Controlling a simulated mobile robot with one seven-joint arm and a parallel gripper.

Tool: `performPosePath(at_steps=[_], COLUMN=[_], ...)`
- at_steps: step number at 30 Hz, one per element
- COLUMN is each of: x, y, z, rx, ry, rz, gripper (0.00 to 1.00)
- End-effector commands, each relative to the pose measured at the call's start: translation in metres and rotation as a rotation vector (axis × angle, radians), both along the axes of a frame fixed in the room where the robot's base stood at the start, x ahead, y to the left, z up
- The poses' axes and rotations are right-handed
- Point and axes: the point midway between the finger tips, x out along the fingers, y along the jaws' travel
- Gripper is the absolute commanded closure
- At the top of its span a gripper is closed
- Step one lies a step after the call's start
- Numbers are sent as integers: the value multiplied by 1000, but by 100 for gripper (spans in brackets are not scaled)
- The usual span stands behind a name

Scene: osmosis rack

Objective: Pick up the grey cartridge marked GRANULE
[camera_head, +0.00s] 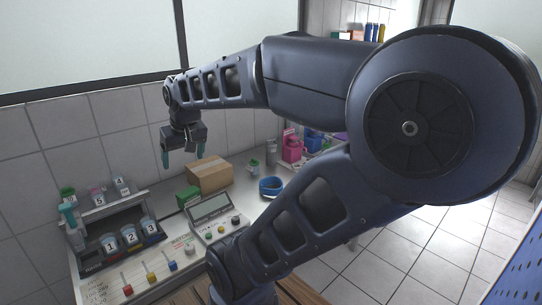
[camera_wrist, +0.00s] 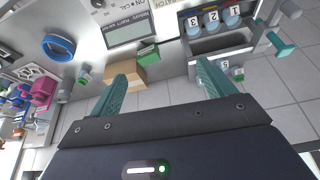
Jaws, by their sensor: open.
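I cannot read the word GRANULE on anything in either view. A small grey cylinder (camera_head: 271,153) stands at the back of the counter in the head view and may be the cartridge, but I cannot tell. A small pale jar with a green top (camera_head: 254,167) stands left of it, behind the blue ring. My gripper (camera_head: 183,158) hangs fingers down above the counter, left of the cardboard box, open and empty. In the wrist view its teal fingers (camera_wrist: 163,75) are spread wide with nothing between them.
A cardboard box (camera_head: 209,174), green box (camera_head: 188,196) and blue ring (camera_head: 271,187) stand on the counter. A control panel (camera_head: 212,212) and a rack with numbered jars (camera_head: 112,243) are in front. Pink containers (camera_head: 292,146) stand further right. A tiled wall (camera_head: 55,140) bounds the back.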

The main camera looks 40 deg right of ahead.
Motion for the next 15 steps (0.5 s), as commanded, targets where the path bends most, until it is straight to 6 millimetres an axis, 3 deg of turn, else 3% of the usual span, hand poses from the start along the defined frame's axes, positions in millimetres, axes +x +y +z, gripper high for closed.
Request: performPosePath(at_steps=[8,15], x=[72,133], y=[-46,-99], z=[18,23], rx=[45,73], ry=[11,17], rz=[-171,-325], gripper=[18,18])
